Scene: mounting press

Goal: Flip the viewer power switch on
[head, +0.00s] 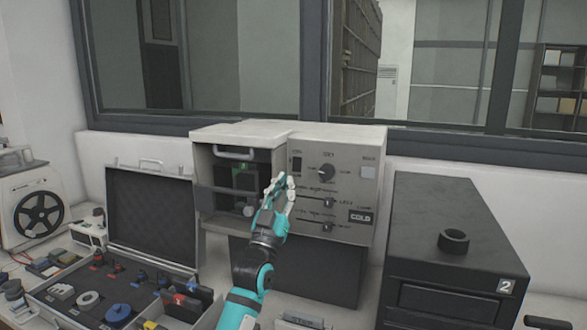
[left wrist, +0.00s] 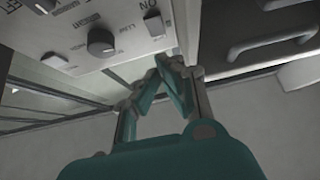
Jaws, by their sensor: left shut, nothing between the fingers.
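The viewer is a pale box with a control panel (head: 345,205). Its power switch (head: 297,166) is a small dark rocker at the panel's upper left, beside a round knob (head: 326,172). My left gripper (head: 284,181) is shut and empty, its fingertips just below and left of the switch; I cannot tell whether they touch the panel. In the left wrist view the fingertips (left wrist: 174,64) are close under the panel edge, near a small switch (left wrist: 153,22) by an "ON" label. Which way the switch is set is too small to tell. My right gripper is not in view.
Left of the panel is an open bay with a handle (head: 234,153) and a faint green glow. An open case (head: 150,215) of small parts lies at left. A black box marked 2 (head: 450,240) stands at right. A window is behind.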

